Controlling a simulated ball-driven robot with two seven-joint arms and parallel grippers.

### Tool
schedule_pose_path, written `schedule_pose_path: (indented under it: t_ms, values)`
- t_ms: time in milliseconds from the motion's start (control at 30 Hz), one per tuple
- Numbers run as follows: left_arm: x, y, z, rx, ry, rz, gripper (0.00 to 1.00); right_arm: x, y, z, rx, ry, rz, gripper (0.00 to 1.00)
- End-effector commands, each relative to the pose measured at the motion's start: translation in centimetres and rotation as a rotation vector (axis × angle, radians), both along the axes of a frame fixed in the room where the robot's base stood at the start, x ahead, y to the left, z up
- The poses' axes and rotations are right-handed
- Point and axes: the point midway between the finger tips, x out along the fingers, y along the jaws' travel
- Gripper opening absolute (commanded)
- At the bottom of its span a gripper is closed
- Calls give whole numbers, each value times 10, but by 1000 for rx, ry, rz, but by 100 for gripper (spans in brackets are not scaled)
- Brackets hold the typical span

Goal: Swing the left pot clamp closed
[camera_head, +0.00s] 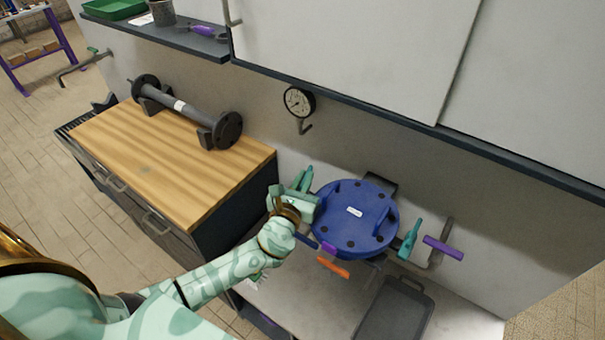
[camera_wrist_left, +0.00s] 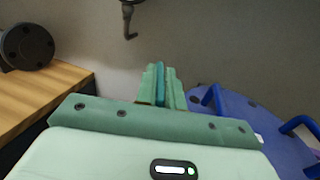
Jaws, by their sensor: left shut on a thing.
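The round blue pot lid (camera_head: 345,232) sits on the counter, and its blue face and handles also show in the wrist view (camera_wrist_left: 235,112). My left gripper (camera_head: 303,180) is at the lid's left edge, its fingers pointing up and away. In the wrist view its fingers (camera_wrist_left: 160,82) are shut on a teal bar, the left pot clamp (camera_wrist_left: 160,78). In the head view my gripper hides most of that clamp. A similar teal clamp (camera_head: 409,240) stands at the lid's right side. My right gripper is in neither view.
An orange handle (camera_head: 332,268) and purple handle (camera_head: 443,248) stick out near the pot. A dark tray (camera_head: 395,312) lies in front. A wood-topped cabinet (camera_head: 150,160) with a flanged pipe (camera_head: 185,108) stands left. A gauge (camera_head: 299,101) hangs on the wall behind.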

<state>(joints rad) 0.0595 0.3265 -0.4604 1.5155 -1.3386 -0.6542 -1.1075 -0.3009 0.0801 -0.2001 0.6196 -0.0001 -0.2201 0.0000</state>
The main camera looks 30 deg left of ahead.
Motion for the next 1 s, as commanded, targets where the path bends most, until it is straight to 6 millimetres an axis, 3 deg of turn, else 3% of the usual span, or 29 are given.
schedule_pose_path:
  t_ms: [200, 467, 500, 567, 867, 1000]
  values:
    - [1, -2, 1, -1, -2, 131, 0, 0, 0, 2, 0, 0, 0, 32]
    - [1, -2, 1, 1, -3, 135, 0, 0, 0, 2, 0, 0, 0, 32]
    - [1, -2, 1, 1, -3, 135, 16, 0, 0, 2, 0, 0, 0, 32]
    - [1, -2, 1, 1, -3, 134, 32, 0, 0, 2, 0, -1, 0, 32]
    - [-1, -2, 0, 0, -1, 133, 32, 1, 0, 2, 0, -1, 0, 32]
    - [-14, -6, 0, 0, 0, 132, 32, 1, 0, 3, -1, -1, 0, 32]
